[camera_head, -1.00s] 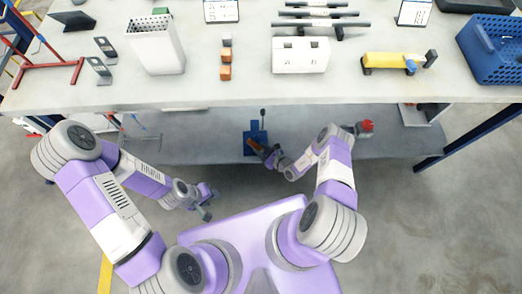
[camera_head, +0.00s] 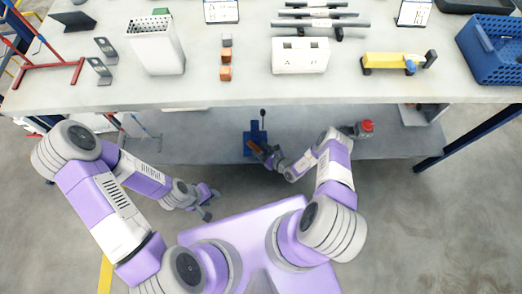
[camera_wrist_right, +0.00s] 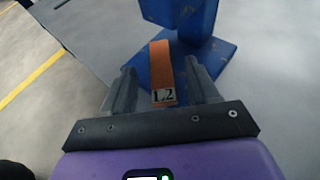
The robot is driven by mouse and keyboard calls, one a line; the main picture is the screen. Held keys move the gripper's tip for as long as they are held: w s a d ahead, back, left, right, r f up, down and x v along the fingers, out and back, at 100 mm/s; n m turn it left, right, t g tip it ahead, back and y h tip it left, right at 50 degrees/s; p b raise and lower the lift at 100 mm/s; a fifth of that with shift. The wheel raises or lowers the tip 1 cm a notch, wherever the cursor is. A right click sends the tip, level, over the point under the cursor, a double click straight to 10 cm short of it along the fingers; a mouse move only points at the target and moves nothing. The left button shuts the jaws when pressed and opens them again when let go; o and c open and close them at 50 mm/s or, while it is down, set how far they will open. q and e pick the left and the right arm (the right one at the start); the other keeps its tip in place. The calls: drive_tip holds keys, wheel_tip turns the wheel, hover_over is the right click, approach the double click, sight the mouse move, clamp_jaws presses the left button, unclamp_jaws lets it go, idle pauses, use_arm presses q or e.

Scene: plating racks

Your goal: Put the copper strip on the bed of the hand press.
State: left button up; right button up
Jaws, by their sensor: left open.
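The copper strip (camera_wrist_right: 161,68) lies between the fingers of my right gripper (camera_wrist_right: 160,75) in the right wrist view, with a gap on each side. Its near end has a label reading L2; its far end lies over the blue base of the hand press (camera_wrist_right: 215,60). In the head view, the hand press (camera_head: 255,136) stands on the lower shelf, with the strip (camera_head: 254,147) at its front and my right gripper (camera_head: 266,153) beside it. My right gripper is open. My left gripper (camera_head: 209,203) is open and empty, in front of the shelf at the left.
The upper bench (camera_head: 200,92) overhangs the lower shelf (camera_head: 200,150). A red-topped object (camera_head: 366,127) stands on the shelf right of the press. A white bin (camera_head: 157,45), a white box (camera_head: 300,55) and a blue crate (camera_head: 495,50) stand on the bench.

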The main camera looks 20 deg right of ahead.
drive_tip(key=shift+r, duration=0.6)
drive_tip(key=p+v, duration=0.4)
drive_tip(key=v, duration=0.8)
